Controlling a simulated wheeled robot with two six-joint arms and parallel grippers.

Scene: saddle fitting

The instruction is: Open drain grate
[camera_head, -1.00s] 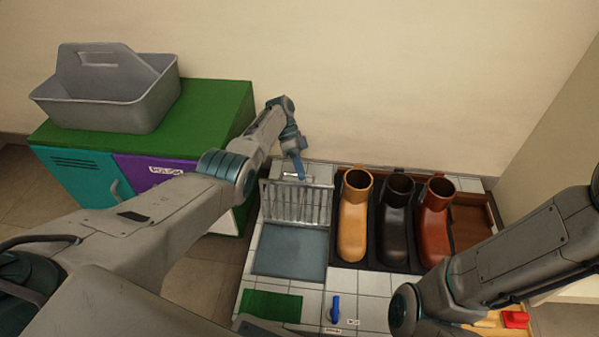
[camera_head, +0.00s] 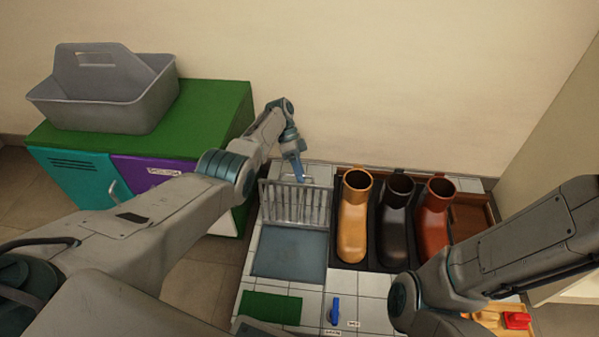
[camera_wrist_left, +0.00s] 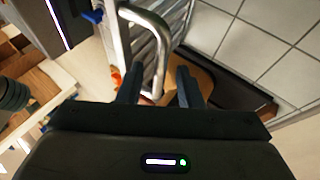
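The metal drain grate (camera_head: 294,204) stands tilted up, close to upright, at the back edge of a square blue-grey drain recess (camera_head: 289,253) in the tiled top. My left gripper (camera_head: 300,174) is at the upper edge of the grate, on its far side. In the left wrist view, the grate's curved metal handle (camera_wrist_left: 158,40) runs down toward the space between my left fingers (camera_wrist_left: 160,84). The fingers are apart, with a gap around the handle's lower end; I cannot tell if either touches it. My right gripper is out of view.
Three boots, tan (camera_head: 353,220), black (camera_head: 390,225) and red-brown (camera_head: 431,222), stand right of the grate. A green mat (camera_head: 271,308) and a blue valve handle (camera_head: 335,310) lie in front. A grey caddy (camera_head: 105,98) sits on a green-topped cabinet (camera_head: 215,105).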

